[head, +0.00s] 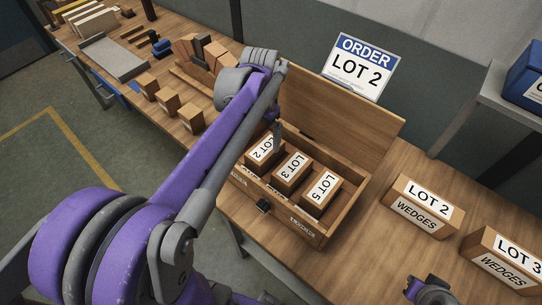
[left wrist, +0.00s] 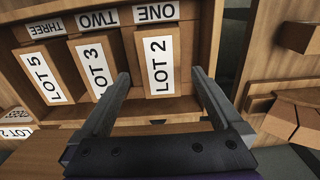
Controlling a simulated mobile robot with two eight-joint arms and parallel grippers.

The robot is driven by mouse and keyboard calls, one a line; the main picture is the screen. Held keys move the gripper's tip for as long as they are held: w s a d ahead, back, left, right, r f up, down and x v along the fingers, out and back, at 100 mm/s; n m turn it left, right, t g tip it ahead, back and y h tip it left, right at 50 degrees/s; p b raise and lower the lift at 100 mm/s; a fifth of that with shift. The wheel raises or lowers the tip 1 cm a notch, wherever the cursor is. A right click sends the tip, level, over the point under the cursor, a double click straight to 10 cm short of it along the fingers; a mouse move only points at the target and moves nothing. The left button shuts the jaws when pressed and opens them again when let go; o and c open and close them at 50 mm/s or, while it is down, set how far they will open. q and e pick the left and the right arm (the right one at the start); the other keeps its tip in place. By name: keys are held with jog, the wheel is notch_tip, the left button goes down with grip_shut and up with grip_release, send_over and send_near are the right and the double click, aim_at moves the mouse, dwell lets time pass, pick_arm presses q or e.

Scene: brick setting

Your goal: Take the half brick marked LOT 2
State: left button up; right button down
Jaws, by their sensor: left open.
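The half brick marked LOT 2 (head: 260,152) stands at the left end of an open wooden box (head: 345,222) in the head view, partly hidden by my left gripper (head: 276,136). In the left wrist view the LOT 2 half brick (left wrist: 157,66) sits in the compartment labelled ONE. My left gripper (left wrist: 160,74) is open, with one finger on each side of that brick's picture area. Whether the fingers touch it is unclear. The LOT 3 brick (left wrist: 97,66) is in TWO and the LOT 5 brick (left wrist: 48,76) in THREE. A grey and purple part of my right arm (head: 430,291) shows at the bottom edge.
The box's raised lid (head: 335,115) stands behind the bricks. An order sign (head: 361,66) reads LOT 2. Blocks labelled LOT 2 WEDGES (head: 424,207) and LOT 3 WEDGES (head: 505,262) stand right of the box. Small wooden blocks (head: 168,101) stand to the left.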

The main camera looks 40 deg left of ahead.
aim_at(265, 147)
pick_arm(q)
notch_tip(265, 147, down, 2)
jog(key=shift+w+f, duration=0.15)
jog(key=shift+f, duration=1.2)
jog(key=shift+w+f, duration=0.15)
jog(key=shift+f, duration=1.2)
jog(key=shift+c, duration=0.3)
grip_shut()
